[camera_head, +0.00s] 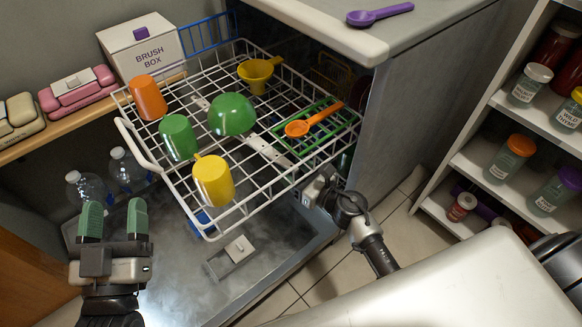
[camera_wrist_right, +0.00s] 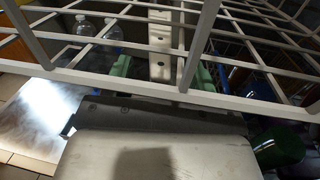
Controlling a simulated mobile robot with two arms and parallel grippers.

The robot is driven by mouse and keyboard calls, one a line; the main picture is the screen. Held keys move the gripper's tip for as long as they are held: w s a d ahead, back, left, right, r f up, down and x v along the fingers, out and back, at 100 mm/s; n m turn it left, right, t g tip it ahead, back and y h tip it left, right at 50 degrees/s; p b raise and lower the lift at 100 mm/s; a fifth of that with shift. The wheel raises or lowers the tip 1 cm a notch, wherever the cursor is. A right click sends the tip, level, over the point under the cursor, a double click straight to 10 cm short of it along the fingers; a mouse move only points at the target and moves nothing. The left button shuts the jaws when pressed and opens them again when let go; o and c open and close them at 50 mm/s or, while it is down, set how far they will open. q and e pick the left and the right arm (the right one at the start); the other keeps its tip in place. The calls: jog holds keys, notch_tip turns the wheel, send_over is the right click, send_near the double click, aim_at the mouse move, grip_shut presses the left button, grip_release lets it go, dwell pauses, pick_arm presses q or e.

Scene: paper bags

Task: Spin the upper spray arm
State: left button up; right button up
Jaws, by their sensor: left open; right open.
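The upper spray arm is a pale flat bar under the white upper rack (camera_head: 150,158). It shows through the wires in the head view (camera_head: 268,152) and, with holes along it, in the right wrist view (camera_wrist_right: 160,45). My right gripper is under the rack's right side, its fingers hidden in the head view. In the right wrist view its green fingertips (camera_wrist_right: 163,72) are open, with the bar showing between them; I cannot tell whether they touch it. My left gripper (camera_head: 114,218) is open and empty, left of the rack.
The pulled-out rack holds an orange cup (camera_head: 148,97), green cup (camera_head: 178,137), green bowl (camera_head: 232,114), yellow mug (camera_head: 214,181), yellow funnel (camera_head: 258,73) and orange spoon (camera_head: 314,120). The open door (camera_head: 270,262) lies below. Bottles (camera_head: 127,168) stand left; a jar shelf (camera_head: 490,155) is right.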

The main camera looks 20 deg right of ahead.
pick_arm(q)
jog(key=shift+f, duration=0.15)
pick_arm(e)
jog(key=v, duration=0.9)
jog(key=shift+s, duration=0.25)
jog(key=shift+d, duration=0.1)
jog(key=p+x, duration=0.1)
jog(key=x, duration=0.8)
pick_arm(q)
jog(key=f+g, duration=0.1)
jog(key=f+g+y, duration=0.1)
jog(key=f+g, duration=0.1)
jog(key=f, duration=0.1)
jog(key=shift+w+a+g+y, duration=0.15)
jog(key=shift+a+g+y, duration=0.15)
jog(key=shift+a, duration=0.05)
pick_arm(e)
jog(key=shift+w+a, duration=0.25)
jog(key=shift+w, duration=0.2)
grip_shut()
pick_arm(q)
jog(key=shift+w, duration=0.1)
pick_arm(e)
jog(key=shift+d, duration=0.1)
